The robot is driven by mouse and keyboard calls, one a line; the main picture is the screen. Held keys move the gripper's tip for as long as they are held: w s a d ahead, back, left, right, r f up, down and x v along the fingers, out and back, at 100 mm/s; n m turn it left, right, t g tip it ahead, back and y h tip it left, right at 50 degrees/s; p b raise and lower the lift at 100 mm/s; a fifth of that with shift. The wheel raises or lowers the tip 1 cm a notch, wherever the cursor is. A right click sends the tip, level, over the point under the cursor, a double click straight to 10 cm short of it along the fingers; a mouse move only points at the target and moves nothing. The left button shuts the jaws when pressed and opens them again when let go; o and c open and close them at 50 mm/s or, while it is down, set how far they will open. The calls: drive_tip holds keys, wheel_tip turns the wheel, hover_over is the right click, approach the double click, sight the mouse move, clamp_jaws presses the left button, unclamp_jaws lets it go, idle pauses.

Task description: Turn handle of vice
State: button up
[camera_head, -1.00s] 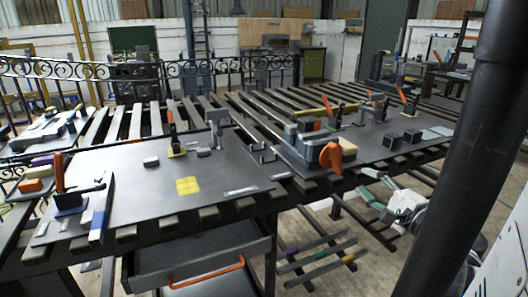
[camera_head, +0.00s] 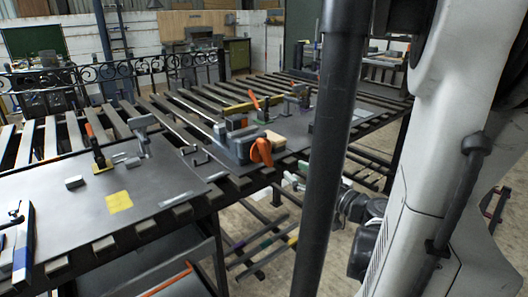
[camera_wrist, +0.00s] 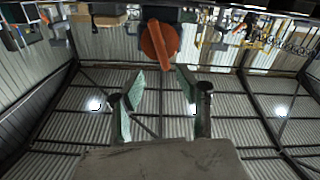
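The grey vice (camera_head: 232,140) is mounted at the front edge of the slatted table. Its orange handle (camera_head: 262,152) faces the front right and stands clear of my gripper (camera_head: 294,181), which is a little below and to the right of it. The black column partly hides my arm in the head view. In the wrist view, which appears upside down, the two greenish fingers of my gripper (camera_wrist: 159,80) are spread apart and empty. The orange handle (camera_wrist: 158,44) lies ahead of the fingertips, roughly centred between them, apart from them.
A metal sheet with clamps and a yellow square (camera_head: 119,201) covers the left of the slatted table. An open drawer with an orange handle bar (camera_head: 165,280) is below. Metal bars (camera_head: 262,243) lie on a rack under the vice.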

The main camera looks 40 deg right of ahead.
sight(269, 155)
drive_tip(key=shift+n, duration=0.7)
drive_tip(key=w, duration=0.4)
drive_tip(key=w+b, duration=0.1)
drive_tip(key=w, duration=0.4)
drive_tip(key=w+d, duration=0.1)
drive_tip(key=w, duration=0.3)
drive_tip(key=shift+w+b, duration=0.4)
drive_tip(key=shift+c, duration=0.3)
clamp_jaws()
